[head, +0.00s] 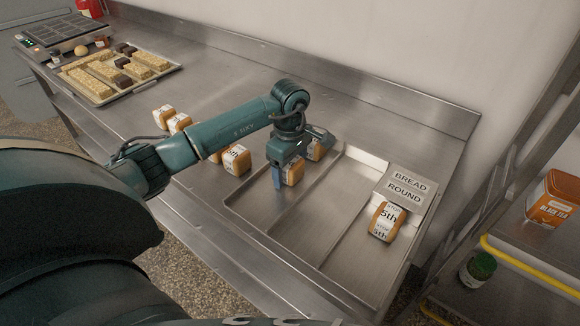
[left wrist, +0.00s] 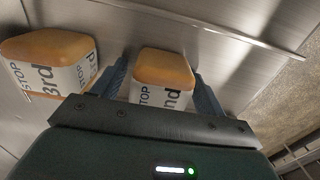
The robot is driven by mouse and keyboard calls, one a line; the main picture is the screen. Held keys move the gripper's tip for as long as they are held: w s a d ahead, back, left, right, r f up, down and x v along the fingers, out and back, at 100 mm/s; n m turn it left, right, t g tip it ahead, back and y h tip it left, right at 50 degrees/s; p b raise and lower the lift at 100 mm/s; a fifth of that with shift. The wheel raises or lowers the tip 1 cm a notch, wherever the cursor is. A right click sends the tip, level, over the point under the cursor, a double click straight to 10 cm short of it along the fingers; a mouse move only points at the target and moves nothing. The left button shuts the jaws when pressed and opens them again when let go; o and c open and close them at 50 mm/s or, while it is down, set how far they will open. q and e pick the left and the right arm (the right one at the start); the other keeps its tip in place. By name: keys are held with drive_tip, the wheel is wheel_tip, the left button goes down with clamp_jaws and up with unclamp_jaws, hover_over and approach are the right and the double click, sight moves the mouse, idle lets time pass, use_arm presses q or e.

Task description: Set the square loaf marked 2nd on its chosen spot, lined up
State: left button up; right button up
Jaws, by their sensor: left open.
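The square loaf marked 2nd (head: 293,173) is orange-brown with a white STOP band. It sits in the left part of the steel tray (head: 262,232). In the left wrist view the loaf (left wrist: 163,72), its band ending in "nd", lies between my two blue fingers. My left gripper (head: 292,160) is open and points down around it; a gap to each finger is hard to judge. The loaf marked 3rd (left wrist: 50,65) is just outside one finger; it seems to be the loaf (head: 316,150) behind the gripper. My right gripper is out of view.
A loaf marked 5th (head: 385,222) lies in the tray's right part, near a BREAD ROUND sign (head: 405,186). Several loaves, one here (head: 237,160), stand on the counter left of the tray. The tray's middle and front are bare. A shelf rack (head: 515,258) stands at the right.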

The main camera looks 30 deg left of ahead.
use_arm(q)
wheel_tip(320, 180, up, 12)
drive_tip(key=shift+r+b, duration=0.15)
drive_tip(key=shift+b, duration=0.6)
drive_tip(key=shift+s, duration=0.1)
